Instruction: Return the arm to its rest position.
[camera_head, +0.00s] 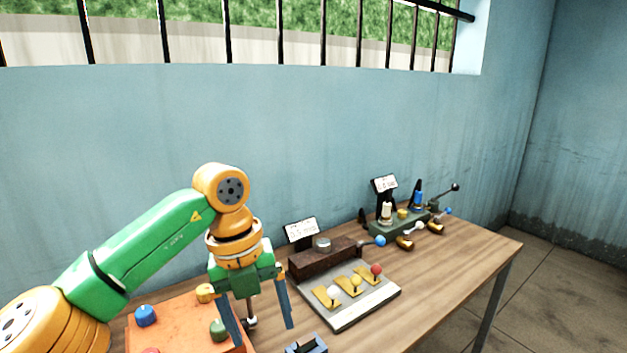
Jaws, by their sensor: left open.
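My left arm, green and orange, comes in from the left, bent at the elbow. I cannot tell whether the fingertips touch anything. My right gripper does not show.
A grey plate (345,314) with knobs on yellow slots lies right of the gripper, before a dark brown block (322,262). A dark blue-grey piece (306,345) sits at the bottom edge. A green station (400,222) stands farther back. The wooden table (455,272) is clear at right.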

